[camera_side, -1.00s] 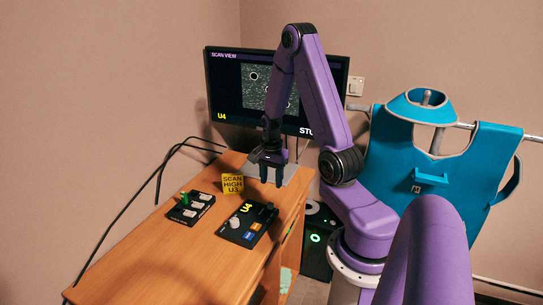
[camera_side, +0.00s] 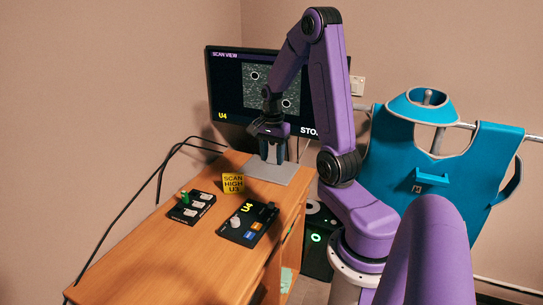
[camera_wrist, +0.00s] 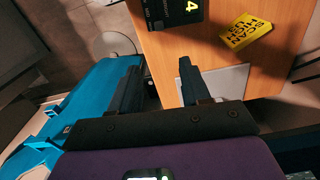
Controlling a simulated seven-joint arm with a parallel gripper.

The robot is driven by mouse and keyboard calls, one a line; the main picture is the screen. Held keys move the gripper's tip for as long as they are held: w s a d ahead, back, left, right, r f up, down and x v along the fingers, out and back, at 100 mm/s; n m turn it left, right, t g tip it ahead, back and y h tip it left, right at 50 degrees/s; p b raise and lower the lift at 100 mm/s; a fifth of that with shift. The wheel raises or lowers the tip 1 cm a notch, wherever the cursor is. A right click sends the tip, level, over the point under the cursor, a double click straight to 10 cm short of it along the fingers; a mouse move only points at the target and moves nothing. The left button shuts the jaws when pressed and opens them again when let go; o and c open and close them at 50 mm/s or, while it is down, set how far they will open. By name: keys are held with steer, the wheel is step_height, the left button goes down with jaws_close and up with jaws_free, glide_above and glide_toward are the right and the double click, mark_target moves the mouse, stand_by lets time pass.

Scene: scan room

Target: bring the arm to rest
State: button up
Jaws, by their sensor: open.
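My gripper (camera_side: 272,150) is open and empty, pointing down above the far end of the wooden table (camera_side: 180,258), over a grey plate (camera_side: 272,170). In the wrist view the two dark fingers of my gripper (camera_wrist: 160,80) are spread apart with nothing between them. My purple arm rises from its base at the right, bends at the top and comes down in front of the monitor.
A monitor (camera_side: 226,90) stands behind my gripper. A yellow sign (camera_side: 233,184), a black U4 panel (camera_side: 249,224) and a small switch box (camera_side: 191,208) are on the table. A blue apron (camera_side: 460,170) hangs at right. Black cables (camera_side: 160,172) run along the left.

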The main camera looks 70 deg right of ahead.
steer(key=a+r+n, duration=0.2)
steer(key=a+n, duration=0.6)
steer(key=a, duration=0.2)
steer(key=a+r+n, duration=0.2)
steer(key=a+n, duration=0.5)
steer(key=a, duration=0.3)
steer(key=s+a+r+n, duration=0.1)
steer(key=s+a+n, duration=0.4)
steer(key=s+n, duration=0.3)
steer(key=s+a+r+n, duration=0.1)
steer(key=s+a+n, duration=0.4)
steer(key=s+n, duration=0.3)
steer(key=shift+s+a+r, duration=0.25)
steer(key=shift+r, duration=0.05)
